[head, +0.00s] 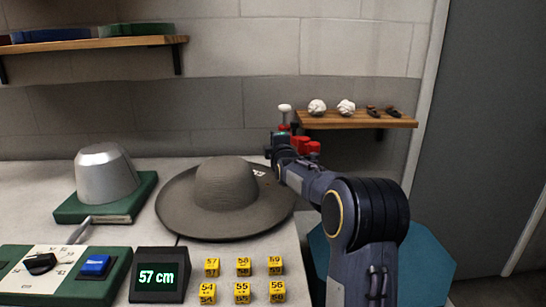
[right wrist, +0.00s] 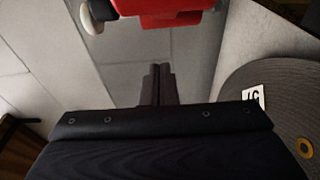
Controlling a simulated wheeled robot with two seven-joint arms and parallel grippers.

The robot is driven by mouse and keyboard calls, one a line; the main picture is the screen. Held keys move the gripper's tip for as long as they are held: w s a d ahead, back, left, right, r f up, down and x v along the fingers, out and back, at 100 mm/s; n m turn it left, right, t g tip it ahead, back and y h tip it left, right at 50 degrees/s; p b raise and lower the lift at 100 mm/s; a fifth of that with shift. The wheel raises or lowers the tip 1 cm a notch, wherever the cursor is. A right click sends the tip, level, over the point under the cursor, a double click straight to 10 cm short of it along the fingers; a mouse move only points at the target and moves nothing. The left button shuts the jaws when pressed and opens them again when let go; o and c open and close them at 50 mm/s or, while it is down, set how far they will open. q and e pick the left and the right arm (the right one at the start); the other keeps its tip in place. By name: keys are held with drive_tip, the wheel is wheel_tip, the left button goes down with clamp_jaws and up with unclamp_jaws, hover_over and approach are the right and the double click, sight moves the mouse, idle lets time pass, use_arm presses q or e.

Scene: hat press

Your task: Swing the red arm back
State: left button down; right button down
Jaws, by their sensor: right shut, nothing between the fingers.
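The red arm (head: 305,146) shows in the head view just behind my right gripper, beyond the hat. A white knob (head: 285,108) stands up near its left end, and my gripper hides part of the arm. In the right wrist view the red arm (right wrist: 165,12) crosses the top edge, with the pale knob (right wrist: 92,15) at its left. My right gripper (right wrist: 158,68) is shut and empty, its fingertips pointing toward the red arm with a gap showing between them in that view. I cannot tell the true distance. My left gripper is not in view.
A wide-brimmed grey hat (head: 226,190) lies on the counter beside my right arm. A metal block (head: 106,172) on a green base, a 57 cm display (head: 158,276) and several yellow number blocks (head: 243,268) stand around it. A wooden shelf (head: 357,120) is behind.

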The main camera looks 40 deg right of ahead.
drive_tip(key=v, duration=1)
drive_tip(key=shift+d+p, duration=0.25)
drive_tip(key=shift+p, duration=0.15)
